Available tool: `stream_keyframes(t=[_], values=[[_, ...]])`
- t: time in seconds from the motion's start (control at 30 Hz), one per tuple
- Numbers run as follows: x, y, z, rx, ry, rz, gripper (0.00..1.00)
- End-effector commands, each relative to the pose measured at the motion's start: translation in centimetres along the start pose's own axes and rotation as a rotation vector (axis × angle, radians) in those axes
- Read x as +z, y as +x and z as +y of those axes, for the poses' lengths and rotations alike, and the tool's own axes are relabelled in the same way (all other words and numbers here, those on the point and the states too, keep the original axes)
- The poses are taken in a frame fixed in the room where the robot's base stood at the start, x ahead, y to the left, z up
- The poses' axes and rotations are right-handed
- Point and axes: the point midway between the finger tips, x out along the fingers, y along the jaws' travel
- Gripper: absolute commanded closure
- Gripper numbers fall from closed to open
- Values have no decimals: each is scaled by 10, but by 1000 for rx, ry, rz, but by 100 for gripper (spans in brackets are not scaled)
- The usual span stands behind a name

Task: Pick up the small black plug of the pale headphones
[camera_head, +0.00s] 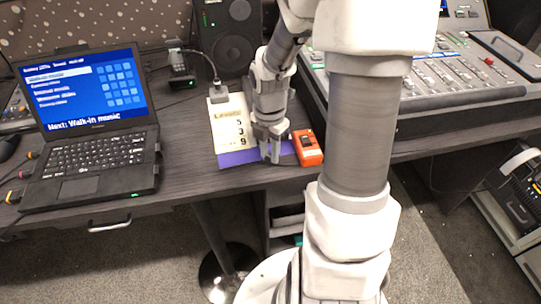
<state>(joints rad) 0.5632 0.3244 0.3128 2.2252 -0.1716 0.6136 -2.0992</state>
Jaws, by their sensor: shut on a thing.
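My gripper (268,152) points down just above the front part of the desk, over the purple strip below the paper sheet and left of the orange box. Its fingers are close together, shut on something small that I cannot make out. The small black plug and the pale headphones cannot be made out in this view; the fingers and my arm may hide them.
A paper sheet marked "Levels" (228,122) lies on the purple strip (236,158). The orange box (307,148) is close on the right. A laptop (90,165) stands left, a speaker (228,35) behind, a fader mixer (455,80) right. Desk between laptop and sheet is clear.

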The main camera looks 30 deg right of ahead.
Motion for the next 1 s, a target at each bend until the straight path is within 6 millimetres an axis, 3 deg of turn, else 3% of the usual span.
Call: stream_keyframes(t=[0.27, 0.57, 1.0], values=[[0, -5, 0, 1, 0, -1, 100], [1, -48, 0, 2, 0, -2, 100], [35, -96, -81, 0, 5, -1, 100]])
